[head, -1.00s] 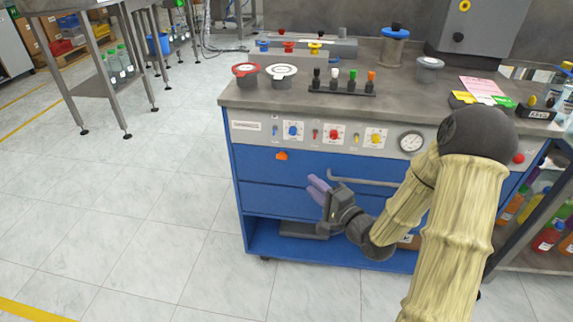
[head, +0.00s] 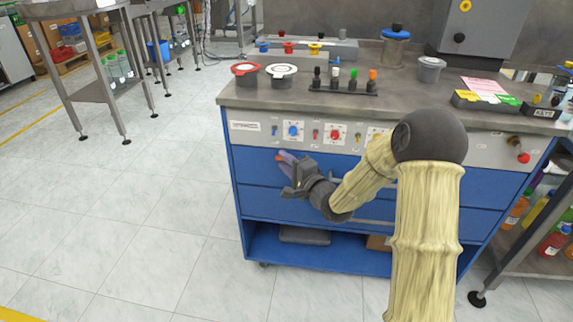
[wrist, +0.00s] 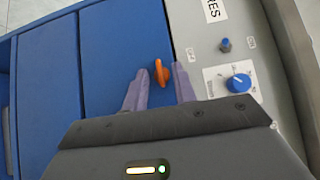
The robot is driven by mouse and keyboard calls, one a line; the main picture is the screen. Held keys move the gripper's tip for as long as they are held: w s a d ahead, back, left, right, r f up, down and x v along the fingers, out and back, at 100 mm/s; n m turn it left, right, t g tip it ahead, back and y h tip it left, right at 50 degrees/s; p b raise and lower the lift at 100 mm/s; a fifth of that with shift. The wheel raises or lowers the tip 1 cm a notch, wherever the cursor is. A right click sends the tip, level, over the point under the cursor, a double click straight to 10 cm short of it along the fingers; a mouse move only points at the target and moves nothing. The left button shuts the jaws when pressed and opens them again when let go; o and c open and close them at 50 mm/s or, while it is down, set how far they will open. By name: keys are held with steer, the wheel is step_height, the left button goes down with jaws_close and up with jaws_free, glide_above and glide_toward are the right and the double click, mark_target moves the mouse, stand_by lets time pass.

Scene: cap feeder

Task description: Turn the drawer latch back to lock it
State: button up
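The orange drawer latch (wrist: 161,73) is on the blue front of the upper drawer (wrist: 118,40). In the wrist view its handle runs nearly up and down the picture, roughly along the drawer's top edge. In the head view only a bit of the latch (head: 279,157) shows by my fingertips. My gripper (wrist: 158,82) is open, with its two purple fingers on either side of the latch. I cannot tell whether either finger touches it. In the head view my gripper (head: 283,159) is at the drawer's upper left. The drawer looks closed.
The grey control panel (wrist: 212,62) borders the drawer's top edge, with a blue knob (wrist: 238,82) and a small blue switch (wrist: 225,44) close to my fingers. A lower blue drawer (head: 262,203) is beneath. The floor left of the cabinet is clear.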

jaws_close()
steer(key=shift+r+p, duration=0.15)
steer(key=shift+p, duration=0.35)
steer(key=n+g+h+p, duration=0.2)
steer(key=n+h+p, duration=0.1)
steer(key=p, duration=0.4)
steer(key=a+r+n+g+h+p, duration=0.1)
steer(key=n+g+h+p, duration=0.1)
steer(key=h+p, duration=0.3)
steer(key=n+g+h+p, duration=0.2)
steer(key=n+h+p, duration=0.1)
steer(key=p, duration=0.8)
steer(key=shift+w+a+r+n+h, duration=0.1)
steer(key=shift+a+r+n+h, duration=0.25)
steer(key=shift+n, duration=0.25)
steer(key=shift+f+p, duration=0.15)
steer(key=shift+p, duration=0.15)
